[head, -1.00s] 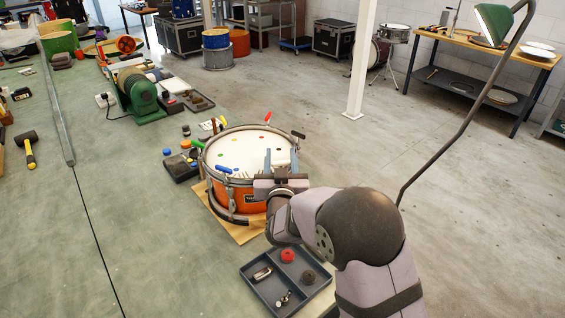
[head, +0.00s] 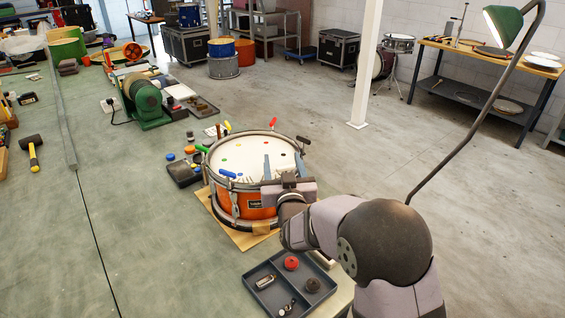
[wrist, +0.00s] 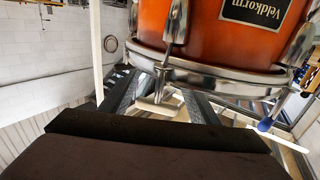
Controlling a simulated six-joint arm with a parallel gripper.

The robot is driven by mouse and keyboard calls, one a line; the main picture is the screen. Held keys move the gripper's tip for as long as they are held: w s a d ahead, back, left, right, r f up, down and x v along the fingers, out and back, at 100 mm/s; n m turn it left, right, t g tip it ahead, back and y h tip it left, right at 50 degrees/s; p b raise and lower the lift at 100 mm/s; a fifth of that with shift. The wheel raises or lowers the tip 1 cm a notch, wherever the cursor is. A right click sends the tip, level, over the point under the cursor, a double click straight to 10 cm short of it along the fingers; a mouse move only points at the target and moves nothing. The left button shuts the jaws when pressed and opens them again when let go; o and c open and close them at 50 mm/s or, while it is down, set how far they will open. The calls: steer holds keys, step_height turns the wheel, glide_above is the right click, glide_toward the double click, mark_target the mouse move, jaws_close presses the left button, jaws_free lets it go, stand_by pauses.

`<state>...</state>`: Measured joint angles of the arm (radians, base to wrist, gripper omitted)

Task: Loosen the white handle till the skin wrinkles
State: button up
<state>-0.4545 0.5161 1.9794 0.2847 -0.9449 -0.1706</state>
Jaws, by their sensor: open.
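The orange drum (head: 240,203) has a pale skin (head: 240,155) with coloured dots, and coloured handles around its metal rim. Short dark lines show on the skin near the front edge; I cannot tell how deep they are. My gripper (head: 284,168) is at the drum's front right edge, its two fingers apart. In the wrist view the white handle (wrist: 160,105) lies between the open fingers, below a metal lug rod; contact is not clear.
A grey tray (head: 250,272) with a red knob, a dark knob and small parts lies in front. The red handle (head: 228,125) and a dark handle (head: 303,141) stand on the rim. A lamp arm (head: 455,135) rises at right.

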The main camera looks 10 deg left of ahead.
steer(key=b+v, duration=0.2)
steer(key=v, duration=0.5)
steer(key=shift+s, duration=0.2)
steer(key=s+d+f+g+h+p, duration=0.1)
steer(key=s+d+f+g+p, duration=0.1)
steer(key=s+d+f+g, duration=0.1)
steer(key=s+d+f+m+g+h+p, duration=0.1)
steer(key=s+d+f+g+p, duration=0.1)
steer(key=s+d+f+g, duration=0.2)
steer(key=s+d+f+g+h+p, duration=0.1)
steer(key=s+d+f+g+p, duration=0.2)
steer(key=s+d+g, duration=0.3)
steer(key=shift+s+d+f, duration=0.15)
steer(key=shift+s+d, duration=0.25)
steer(key=shift+s, duration=0.45)
steer(key=shift+s+d+f, duration=0.15)
steer(key=shift+s+d, duration=0.3)
steer(key=shift+s, duration=0.35)
steer(key=shift+s+d+f, duration=0.15)
steer(key=shift+s+d, duration=0.25)
steer(key=shift+s, duration=0.45)
steer(key=s+d+m+g+h+p, duration=0.1)
steer(key=s+d+g, duration=0.3)
steer(key=s, duration=0.8)
steer(key=shift+d+m+g+p, duration=0.3)
steer(key=shift+d+p, duration=0.05)
steer(key=shift+d, duration=0.45)
steer(key=shift+f, duration=0.1)
